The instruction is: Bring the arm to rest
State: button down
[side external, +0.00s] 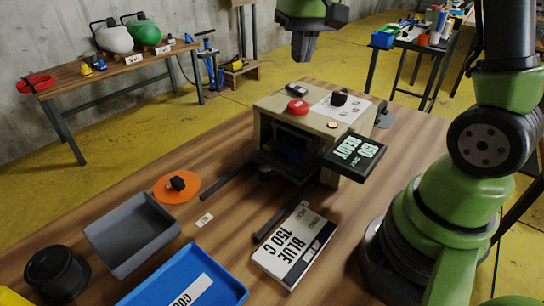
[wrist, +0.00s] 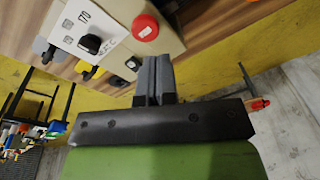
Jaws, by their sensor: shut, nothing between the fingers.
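The green and black arm stands at the right of the side view.
On the table are a grey tray (side external: 132,243), a blue tray (side external: 235,290), an orange disc (side external: 165,189), a black pot (side external: 55,272) and a "BLUE 150 C" sign (side external: 280,262). A display (side external: 370,151) reads "READY". Benches stand behind, with yellow floor between.

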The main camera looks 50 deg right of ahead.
jog(key=s+a+r+t+y, duration=0.1)
jog(key=s+a+r+t, duration=0.1)
jog(key=s+a, duration=0.3)
jog(key=s+a+r+n+t+y, duration=0.1)
jog(key=s+a+r+t, duration=0.2)
jog(key=s, duration=0.7)
jog(key=shift+s+a+n+t, duration=0.2)
jog(key=shift+a+n+t, duration=0.15)
jog(key=shift+a, duration=0.75)
dwell(2.5)
